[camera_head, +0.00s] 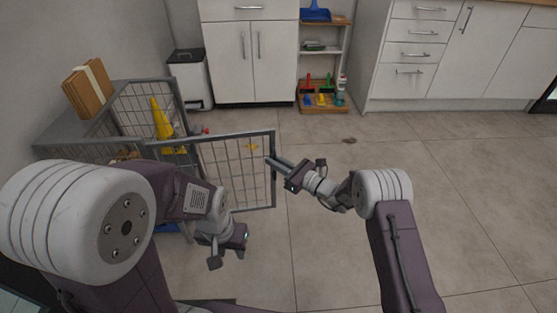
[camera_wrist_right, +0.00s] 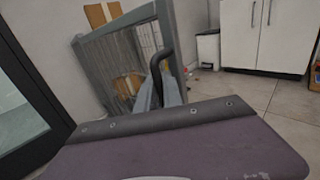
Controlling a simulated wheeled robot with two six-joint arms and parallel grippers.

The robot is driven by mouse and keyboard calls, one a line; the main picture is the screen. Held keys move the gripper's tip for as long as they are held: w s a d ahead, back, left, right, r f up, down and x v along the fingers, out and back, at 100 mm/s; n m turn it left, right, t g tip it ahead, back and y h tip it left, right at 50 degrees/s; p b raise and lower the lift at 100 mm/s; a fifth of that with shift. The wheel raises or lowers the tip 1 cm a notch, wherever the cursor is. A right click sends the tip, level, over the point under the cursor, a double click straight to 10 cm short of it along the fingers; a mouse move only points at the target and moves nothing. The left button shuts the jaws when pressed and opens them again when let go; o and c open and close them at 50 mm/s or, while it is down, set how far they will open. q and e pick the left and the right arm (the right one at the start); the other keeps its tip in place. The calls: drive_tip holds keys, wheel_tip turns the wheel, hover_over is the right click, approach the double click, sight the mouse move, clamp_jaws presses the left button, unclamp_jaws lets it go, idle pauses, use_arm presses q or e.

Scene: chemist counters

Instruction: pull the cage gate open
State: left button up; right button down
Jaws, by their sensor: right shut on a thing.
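The wire cage (camera_head: 142,83) stands at the left against the wall, with a grey frame and mesh sides. Its gate (camera_head: 232,134), a grey-framed mesh panel, reaches out to the right from the cage. My right gripper (camera_head: 273,162) is shut at the gate's free right edge. In the right wrist view, a dark bent handle (camera_wrist_right: 161,58) stands on the gate's grey frame, with the grey fingers (camera_wrist_right: 170,92) at it. My left arm covers the lower left of the cage.
A yellow cone (camera_head: 160,118) shows inside the cage, and a cardboard box (camera_head: 88,90) is on its top left. A white bin (camera_head: 188,78), white cabinets (camera_head: 250,55) and a small shelf (camera_head: 323,108) with cleaning things stand behind. The floor (camera_head: 450,200) at the right is clear.

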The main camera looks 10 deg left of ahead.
drive_tip(key=shift+a, duration=0.1)
drive_tip(key=c, duration=1.5)
unclamp_jaws()
drive_tip(key=p+v, duration=0.4)
drive_tip(key=v, duration=0.5)
drive_tip(key=shift+p, duration=0.3)
